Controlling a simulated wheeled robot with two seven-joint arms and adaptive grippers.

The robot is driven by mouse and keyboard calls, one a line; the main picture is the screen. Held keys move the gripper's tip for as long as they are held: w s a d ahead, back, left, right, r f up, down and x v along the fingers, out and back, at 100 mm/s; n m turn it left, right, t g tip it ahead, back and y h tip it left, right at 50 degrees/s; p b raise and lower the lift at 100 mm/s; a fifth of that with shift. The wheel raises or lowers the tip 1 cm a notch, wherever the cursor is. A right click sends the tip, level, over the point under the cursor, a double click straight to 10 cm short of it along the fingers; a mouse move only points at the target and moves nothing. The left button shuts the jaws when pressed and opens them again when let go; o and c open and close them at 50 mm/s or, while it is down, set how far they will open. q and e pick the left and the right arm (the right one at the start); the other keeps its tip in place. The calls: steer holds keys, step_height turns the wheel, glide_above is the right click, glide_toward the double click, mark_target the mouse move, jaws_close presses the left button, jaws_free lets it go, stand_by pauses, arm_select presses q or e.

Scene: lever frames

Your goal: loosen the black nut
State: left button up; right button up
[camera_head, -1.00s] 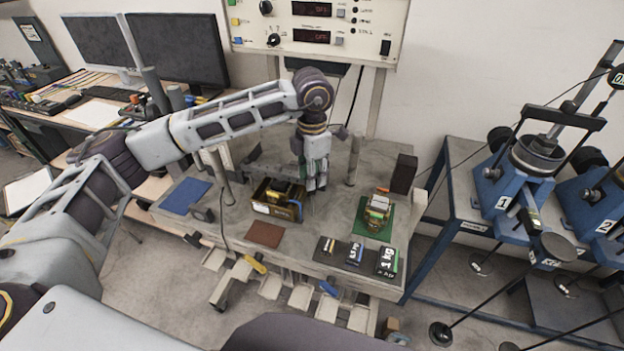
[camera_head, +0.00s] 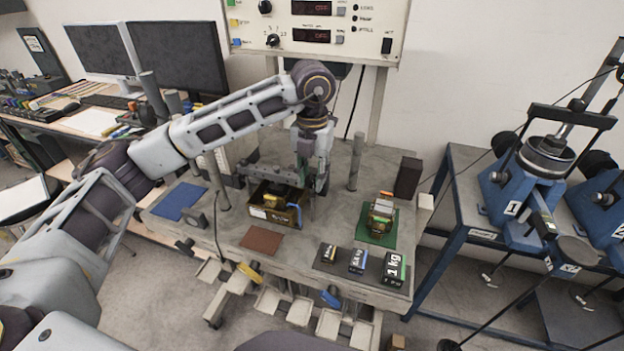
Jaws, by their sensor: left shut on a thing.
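My left gripper (camera_head: 316,187) points down over the grey table (camera_head: 290,262), just right of and behind a dark open box (camera_head: 268,213). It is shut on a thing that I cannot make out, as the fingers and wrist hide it. I cannot pick out the black nut with certainty; it may be hidden by the gripper or too small to tell. A grey bar (camera_head: 268,171) runs behind the box towards the gripper. My right gripper is not in view.
Upright posts (camera_head: 355,162) stand on the table. A green mat (camera_head: 377,236) with stacked pieces, a brown mat (camera_head: 262,240), a blue mat (camera_head: 180,200) and labelled weights (camera_head: 395,268) lie around. Blue lever frames (camera_head: 505,200) stand at the right. A control panel (camera_head: 315,25) hangs above.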

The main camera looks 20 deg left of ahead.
arm_select(q)
steer(key=shift+n+b, duration=0.5)
steer(key=shift+n, duration=1.3)
steer(key=o, duration=0.8)
steer(key=shift+o, duration=1.1)
steer(key=shift+r, duration=0.7)
step_height(320, 180, up, 11)
steer(key=shift+f, duration=0.2)
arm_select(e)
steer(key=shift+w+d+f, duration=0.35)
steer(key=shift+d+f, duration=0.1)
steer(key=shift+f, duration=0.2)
